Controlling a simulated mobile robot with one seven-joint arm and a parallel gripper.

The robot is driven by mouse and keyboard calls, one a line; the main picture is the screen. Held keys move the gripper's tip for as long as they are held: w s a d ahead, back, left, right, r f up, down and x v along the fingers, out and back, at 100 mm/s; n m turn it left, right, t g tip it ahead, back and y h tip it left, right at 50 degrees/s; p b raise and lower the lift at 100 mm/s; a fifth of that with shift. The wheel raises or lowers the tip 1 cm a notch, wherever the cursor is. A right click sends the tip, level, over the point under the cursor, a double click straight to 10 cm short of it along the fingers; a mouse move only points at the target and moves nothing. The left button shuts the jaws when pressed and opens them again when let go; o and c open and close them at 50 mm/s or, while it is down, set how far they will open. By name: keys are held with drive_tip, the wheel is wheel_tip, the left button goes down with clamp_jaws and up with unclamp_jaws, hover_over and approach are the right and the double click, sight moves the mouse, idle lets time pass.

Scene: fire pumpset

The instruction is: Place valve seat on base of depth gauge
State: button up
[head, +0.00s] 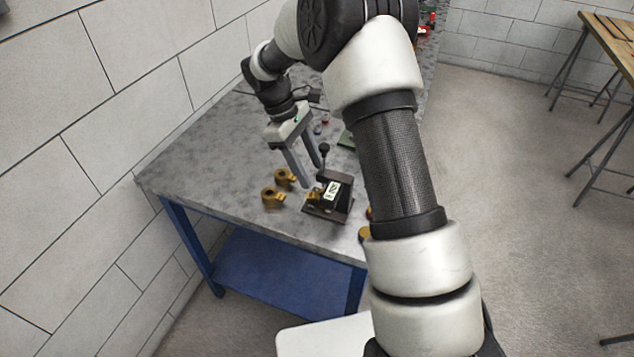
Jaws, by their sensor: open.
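The depth gauge (333,190) is a dark stand with a white-faced block and a black knob on top, near the table's front edge. A brass valve seat (273,201) with a side tab stands on the table left of it. A second similar brass piece (284,178) stands just behind that one. Another brass piece (313,194) shows at the gauge's left side, over or on its base; I cannot tell if it rests there. My gripper (312,178) is open, its two long grey fingers pointing down beside and above the gauge. Nothing shows between them.
The grey table (200,170) has blue legs and stands against a block wall. My arm hides its right part. More brass (364,235) shows partly behind my arm. Small items and a green object (346,139) lie behind the gauge. The table's left part is clear.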

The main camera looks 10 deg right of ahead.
drive_tip(key=v, duration=0.4)
drive_tip(key=shift+r, duration=0.2)
